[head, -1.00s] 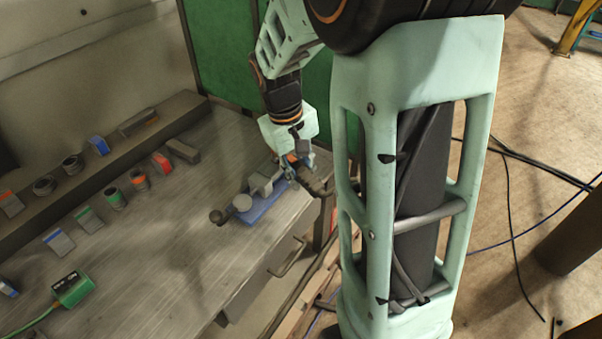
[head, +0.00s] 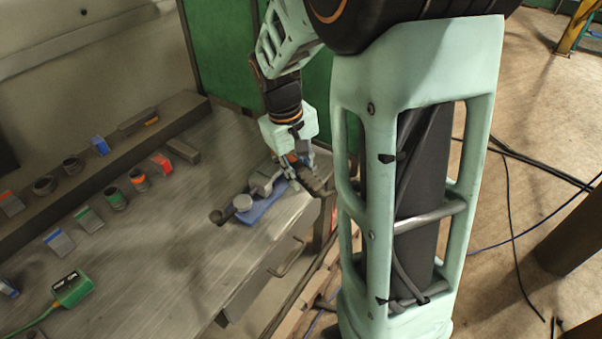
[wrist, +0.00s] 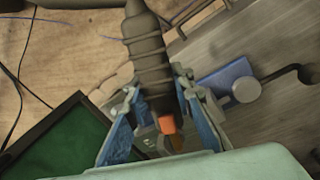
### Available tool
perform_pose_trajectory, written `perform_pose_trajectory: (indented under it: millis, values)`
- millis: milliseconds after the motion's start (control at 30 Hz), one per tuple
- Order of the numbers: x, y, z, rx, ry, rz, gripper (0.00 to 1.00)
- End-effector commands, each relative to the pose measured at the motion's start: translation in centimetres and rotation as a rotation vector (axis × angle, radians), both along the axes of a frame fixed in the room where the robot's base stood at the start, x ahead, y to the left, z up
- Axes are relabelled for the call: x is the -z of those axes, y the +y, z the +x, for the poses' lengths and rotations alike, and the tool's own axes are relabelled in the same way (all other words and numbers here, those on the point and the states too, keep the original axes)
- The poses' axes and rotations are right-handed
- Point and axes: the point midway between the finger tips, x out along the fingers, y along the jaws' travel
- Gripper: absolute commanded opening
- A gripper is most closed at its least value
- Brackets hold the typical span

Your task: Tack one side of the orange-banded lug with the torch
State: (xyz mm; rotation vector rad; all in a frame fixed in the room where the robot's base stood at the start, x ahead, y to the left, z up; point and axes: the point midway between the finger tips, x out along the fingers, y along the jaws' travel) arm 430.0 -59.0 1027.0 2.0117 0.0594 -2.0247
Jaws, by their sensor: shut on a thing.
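My gripper (head: 298,166) is at the right end of the bench. In the wrist view its blue-padded fingers (wrist: 152,128) are shut around the dark torch (wrist: 150,62), which has an orange part between the fingers. The torch (head: 314,183) also shows below the fingers in the head view, close to the blue rest (head: 262,208). Several colour-banded pieces lie at the left, far from my gripper. One flat piece (head: 11,205) has an orange-red band and another (head: 162,162) a red one. I cannot tell which is the orange-banded lug.
The blue rest also shows in the wrist view (wrist: 226,74), with a grey disc beside it. An orange-banded collar (head: 139,180) and a green box (head: 72,289) with a cable are on the bench (head: 185,255). A green panel (head: 228,52) stands behind my arm. The bench middle is clear.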

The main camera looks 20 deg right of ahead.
Motion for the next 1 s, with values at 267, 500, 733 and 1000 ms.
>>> perform_pose_trajectory:
  millis: [267, 500, 733, 1000]
  values:
    - [-1.8, 0.0, -0.4, 0.000, -0.002, -0.001, 0.00]
    - [-3.6, 0.1, -0.9, 0.000, -0.002, -0.001, 0.00]
    - [-5.3, 0.1, -1.4, -0.001, -0.003, 0.000, 0.00]
    - [-7.3, 0.1, -2.0, 0.000, -0.002, -0.001, 0.00]
